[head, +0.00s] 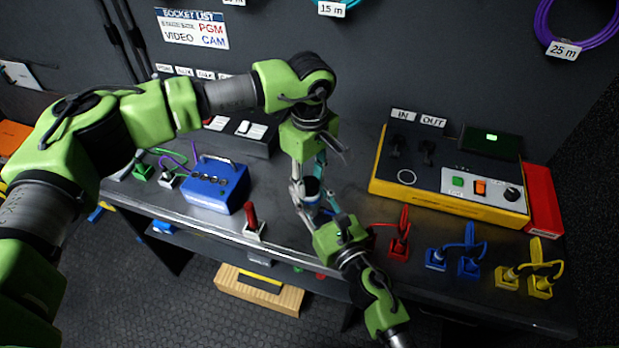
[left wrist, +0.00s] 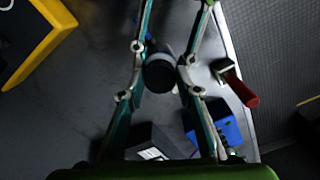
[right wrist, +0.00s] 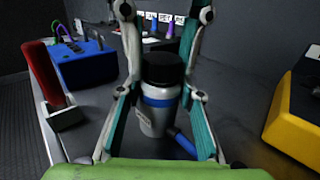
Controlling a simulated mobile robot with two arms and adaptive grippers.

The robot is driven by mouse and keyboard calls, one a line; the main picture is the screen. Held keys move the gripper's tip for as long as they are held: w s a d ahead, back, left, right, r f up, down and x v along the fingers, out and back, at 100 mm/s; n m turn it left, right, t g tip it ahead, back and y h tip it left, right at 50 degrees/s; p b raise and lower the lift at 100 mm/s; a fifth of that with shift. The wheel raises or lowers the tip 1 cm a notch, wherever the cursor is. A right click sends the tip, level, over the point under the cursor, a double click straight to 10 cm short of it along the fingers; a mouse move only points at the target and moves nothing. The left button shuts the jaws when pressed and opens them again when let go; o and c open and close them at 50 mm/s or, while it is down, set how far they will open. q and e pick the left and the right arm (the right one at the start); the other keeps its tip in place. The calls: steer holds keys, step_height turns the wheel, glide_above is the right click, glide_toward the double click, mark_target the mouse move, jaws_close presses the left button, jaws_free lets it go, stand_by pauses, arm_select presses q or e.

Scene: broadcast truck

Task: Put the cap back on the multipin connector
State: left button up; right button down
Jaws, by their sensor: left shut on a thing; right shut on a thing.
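The multipin connector (right wrist: 156,120) is a silver cylinder with a blue band and a blue lead at its lower right. It stands roughly upright in the right wrist view. A black cap (right wrist: 163,70) sits above it, in line and seemingly touching; whether it is fully seated I cannot tell. The cap's dark round end shows in the left wrist view (left wrist: 160,74). My left gripper (head: 306,188) points down and is shut on the cap. My right gripper (head: 320,207) comes from the front and is shut on the connector body. The fingers partly hide both in the head view.
A yellow console (head: 450,190) stands to the right. Red (head: 399,247), blue (head: 467,262) and yellow (head: 540,284) plugs line the front right edge of the bench.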

arm_select(q)
steer(key=o, duration=1.3)
steer(key=shift+r, duration=0.15)
step_height(320, 180, up, 12)
arm_select(e)
steer(key=c, duration=1.4)
jaws_free()
steer(key=shift+o, duration=0.2)
steer(key=shift+s, duration=0.1)
steer(key=v, duration=1.2)
arm_select(q)
steer(key=shift+f, duration=0.2)
